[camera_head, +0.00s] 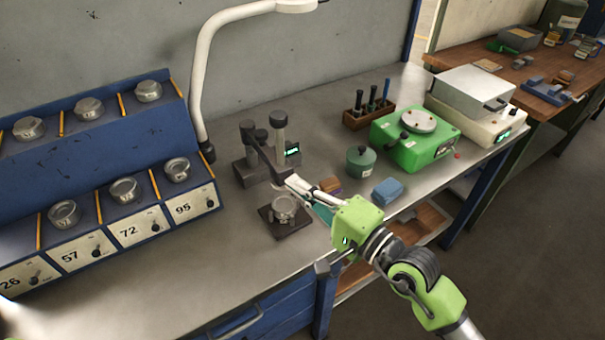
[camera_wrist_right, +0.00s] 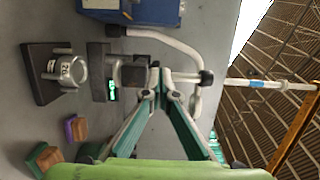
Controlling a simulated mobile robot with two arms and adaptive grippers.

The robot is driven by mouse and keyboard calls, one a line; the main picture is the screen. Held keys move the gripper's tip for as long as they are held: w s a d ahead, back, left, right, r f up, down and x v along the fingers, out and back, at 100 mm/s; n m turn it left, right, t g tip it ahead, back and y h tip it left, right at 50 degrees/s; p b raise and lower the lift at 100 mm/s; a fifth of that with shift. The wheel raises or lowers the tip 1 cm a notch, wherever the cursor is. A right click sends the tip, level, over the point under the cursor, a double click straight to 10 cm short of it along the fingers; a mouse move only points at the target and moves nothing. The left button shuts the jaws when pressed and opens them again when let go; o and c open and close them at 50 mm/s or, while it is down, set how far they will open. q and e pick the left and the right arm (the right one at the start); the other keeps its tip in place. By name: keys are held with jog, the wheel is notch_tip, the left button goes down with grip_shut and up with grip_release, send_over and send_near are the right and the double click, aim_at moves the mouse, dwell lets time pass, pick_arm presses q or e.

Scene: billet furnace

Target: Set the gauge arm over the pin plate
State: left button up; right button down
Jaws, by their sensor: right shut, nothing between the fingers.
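The gauge stand has a dark base (camera_head: 240,173), posts and a small green-lit display. Its dark gauge arm (camera_head: 262,158) slants from the posts toward the front right, its end close behind the pin plate in the picture. The pin plate (camera_head: 292,232) is a dark square with a round metal piece (camera_head: 284,206) on it; it also shows in the right wrist view (camera_wrist_right: 37,92). My right gripper (camera_head: 291,181) is shut and empty, its fingertips by the gauge arm's end. I cannot tell whether they touch it.
A blue rack (camera_head: 75,165) with numbered bays stands left. A white lamp arm (camera_head: 200,75) rises behind the gauge. A green canister (camera_head: 361,161), a blue block (camera_head: 387,191) and a green device (camera_head: 415,150) stand right. The front-left bench top is clear.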

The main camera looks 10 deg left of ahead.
pick_arm(q)
jog(key=shift+w+a+f, duration=0.2)
jog(key=shift+a+f, duration=0.05)
jog(key=shift+f, duration=0.05)
pick_arm(e)
jog(key=s, duration=0.4)
jog(key=shift+w+a, duration=0.1)
pick_arm(q)
jog(key=shift+d, duration=0.1)
